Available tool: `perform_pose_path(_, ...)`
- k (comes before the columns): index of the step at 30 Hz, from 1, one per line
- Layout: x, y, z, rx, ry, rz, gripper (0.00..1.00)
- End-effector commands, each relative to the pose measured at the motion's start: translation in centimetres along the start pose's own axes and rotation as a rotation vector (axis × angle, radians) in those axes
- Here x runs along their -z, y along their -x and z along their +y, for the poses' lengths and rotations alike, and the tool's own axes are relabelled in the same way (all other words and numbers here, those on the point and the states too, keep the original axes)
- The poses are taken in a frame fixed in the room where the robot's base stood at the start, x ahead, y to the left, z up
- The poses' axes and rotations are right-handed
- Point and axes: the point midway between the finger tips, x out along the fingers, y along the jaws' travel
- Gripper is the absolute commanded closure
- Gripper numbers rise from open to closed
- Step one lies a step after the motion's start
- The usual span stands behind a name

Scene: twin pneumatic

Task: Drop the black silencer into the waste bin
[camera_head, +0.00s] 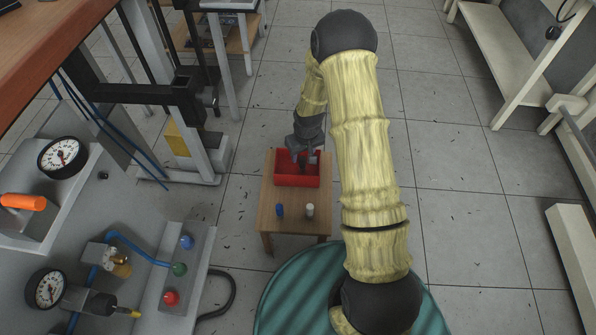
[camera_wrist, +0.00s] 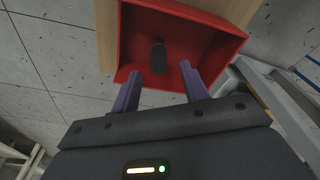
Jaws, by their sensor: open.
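The red waste bin (camera_head: 297,181) stands on a small wooden table. Its red walls also show in the wrist view (camera_wrist: 222,38). My gripper (camera_head: 303,158) is over the bin, pointing down into it. In the wrist view the two purple fingers (camera_wrist: 163,78) are spread apart over the bin's near wall. The black silencer (camera_wrist: 158,54) shows inside the bin's outline, beyond and between the fingertips, with no finger touching it. I cannot tell whether it rests on the bin floor. In the head view it is hard to make out against the gripper.
A blue silencer (camera_head: 280,211) and a white silencer (camera_head: 309,210) stand on the wooden table (camera_head: 294,226) in front of the bin. A grey bench with gauges (camera_head: 63,158) and coloured buttons (camera_head: 179,269) is at left.

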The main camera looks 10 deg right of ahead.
Motion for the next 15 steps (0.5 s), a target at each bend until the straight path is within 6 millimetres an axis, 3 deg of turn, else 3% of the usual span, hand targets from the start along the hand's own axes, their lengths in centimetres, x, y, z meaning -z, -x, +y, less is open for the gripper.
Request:
perform_pose_path(7, 0.1, 2.0, 0.0, 0.0, 0.0, 0.001, 0.55)
perform_pose_path(15, 0.1, 7.2, 0.0, 0.0, 0.0, 0.002, 0.55)
